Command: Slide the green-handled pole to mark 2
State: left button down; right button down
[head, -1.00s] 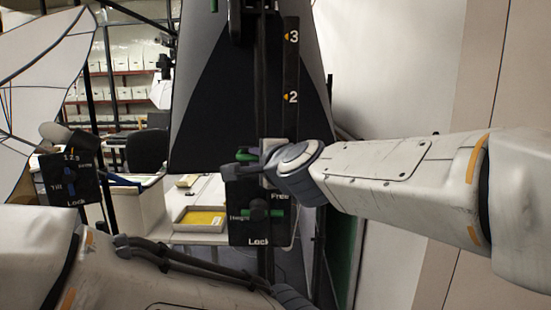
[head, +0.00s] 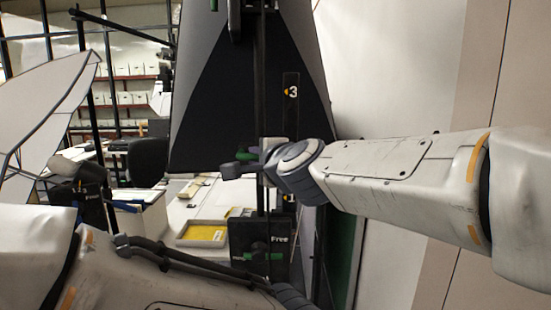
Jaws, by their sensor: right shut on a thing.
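A dark upright pole (head: 260,85) runs up the middle of the head view, with a small green handle (head: 246,155) on a carriage. My right gripper (head: 240,167) reaches in from the right and is shut on the green handle. Beside the pole is a black scale strip with mark 3 (head: 292,92) well above the handle. Mark 2 does not show; my right wrist covers the strip around handle height. Part of a lower mark (head: 289,198) shows beneath the wrist. My left arm crosses the lower left, but its gripper is not in view.
Below the handle is a black panel (head: 272,240) reading "Free", with a green knob (head: 257,257). A pale table with a yellow tray (head: 203,233) stands behind. At left are a white reflector panel (head: 45,105) and another control box (head: 92,205). A pale wall fills the right.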

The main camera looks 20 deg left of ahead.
jog(key=shift+r, duration=0.65)
pick_arm(q)
jog(key=shift+r, duration=0.45)
pick_arm(e)
jog(key=shift+f, duration=0.15)
jog(key=c, duration=0.8)
grip_release()
jog(key=shift+f, duration=0.1)
jog(key=shift+c, duration=0.2)
pick_arm(q)
jog(key=shift+r+p, duration=0.65)
pick_arm(e)
jog(key=v, duration=1)
jog(key=shift+s+d, duration=0.15)
